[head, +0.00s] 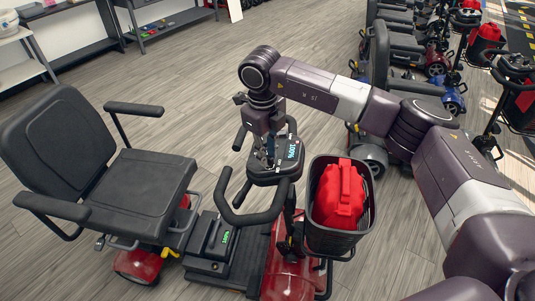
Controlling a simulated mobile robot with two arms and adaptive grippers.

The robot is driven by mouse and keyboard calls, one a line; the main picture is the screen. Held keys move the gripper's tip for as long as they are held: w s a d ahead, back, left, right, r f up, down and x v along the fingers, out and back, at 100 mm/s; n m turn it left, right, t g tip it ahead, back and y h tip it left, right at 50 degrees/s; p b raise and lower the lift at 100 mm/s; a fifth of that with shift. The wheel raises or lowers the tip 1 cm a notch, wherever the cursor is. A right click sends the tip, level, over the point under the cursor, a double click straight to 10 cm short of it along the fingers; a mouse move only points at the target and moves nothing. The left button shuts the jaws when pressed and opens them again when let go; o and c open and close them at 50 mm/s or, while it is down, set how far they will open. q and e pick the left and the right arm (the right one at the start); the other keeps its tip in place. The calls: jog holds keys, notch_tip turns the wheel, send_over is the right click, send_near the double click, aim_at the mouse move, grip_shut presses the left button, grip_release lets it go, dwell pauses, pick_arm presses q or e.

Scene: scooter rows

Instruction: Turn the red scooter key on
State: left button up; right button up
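The red scooter (280,265) stands in front of me, with a black seat (150,190) on the left and a tiller with looped handlebars on the right. Its console (275,172) has a lit display reading about 100%. My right gripper (267,160) points down at the console's upper left part, very close to it or touching. Its fingers are small and dark here, so I cannot tell if they are open or shut. The key is not visible; the gripper may hide it. My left gripper is out of view.
A black basket (336,240) with a red bag (340,194) hangs on the tiller's front. More scooters stand in rows at the upper right (400,45). Shelves (168,22) line the upper left. Wooden floor (210,80) is clear behind the scooter.

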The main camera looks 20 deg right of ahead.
jog(key=shift+o, duration=1)
jog(key=shift+f, duration=0.1)
notch_tip(320, 180, up, 12)
jog(key=shift+s+a, duration=0.3)
jog(key=shift+a, duration=0.1)
